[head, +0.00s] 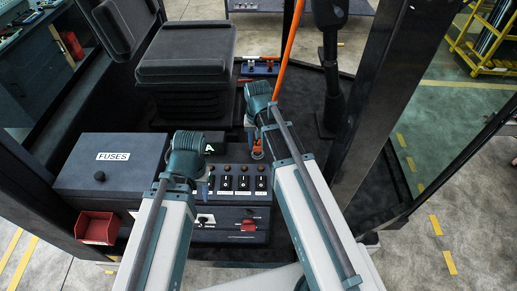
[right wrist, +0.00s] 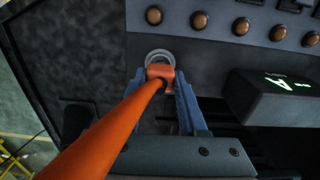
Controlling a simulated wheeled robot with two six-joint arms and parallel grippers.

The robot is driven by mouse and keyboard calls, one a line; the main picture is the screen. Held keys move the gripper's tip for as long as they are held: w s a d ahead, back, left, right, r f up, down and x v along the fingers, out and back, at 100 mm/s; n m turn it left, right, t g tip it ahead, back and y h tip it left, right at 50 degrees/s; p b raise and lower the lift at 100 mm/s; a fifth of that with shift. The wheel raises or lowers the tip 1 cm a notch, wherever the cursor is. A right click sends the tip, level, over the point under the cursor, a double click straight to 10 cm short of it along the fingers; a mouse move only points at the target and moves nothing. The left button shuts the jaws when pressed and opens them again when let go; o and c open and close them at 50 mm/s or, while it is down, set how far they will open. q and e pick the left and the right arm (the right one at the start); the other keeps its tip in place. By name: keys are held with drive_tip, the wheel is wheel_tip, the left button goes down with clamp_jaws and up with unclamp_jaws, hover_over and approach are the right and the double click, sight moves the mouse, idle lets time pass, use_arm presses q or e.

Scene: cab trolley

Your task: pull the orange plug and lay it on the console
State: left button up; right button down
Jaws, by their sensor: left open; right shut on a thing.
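The orange plug (right wrist: 160,73) with its thick orange cable (right wrist: 112,135) is between the blue fingers of my right gripper (right wrist: 162,92), which is shut on it. In the right wrist view it sits directly over a round grey socket (right wrist: 158,56); I cannot tell how deep it is seated. In the head view the plug (head: 257,151) shows below my right wrist, at the right end of the console (head: 190,236). My left gripper (head: 190,172) is above the console's left part, away from the plug; its fingers are mostly hidden by its wrist.
The console carries several black switches (head: 243,183) and a lit "A" display (head: 209,148). A fuse box (head: 112,176) and red bin (head: 97,228) stand left. The seat (head: 186,62) is behind. The cable (head: 289,45) rises past a black lever (head: 331,80) and a cab post (head: 372,90).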

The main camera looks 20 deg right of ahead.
sight(258, 144)
drive_tip(key=shift+r+p, duration=1.9)
drive_tip(key=shift+r, duration=0.1)
drive_tip(key=shift+s, duration=0.1)
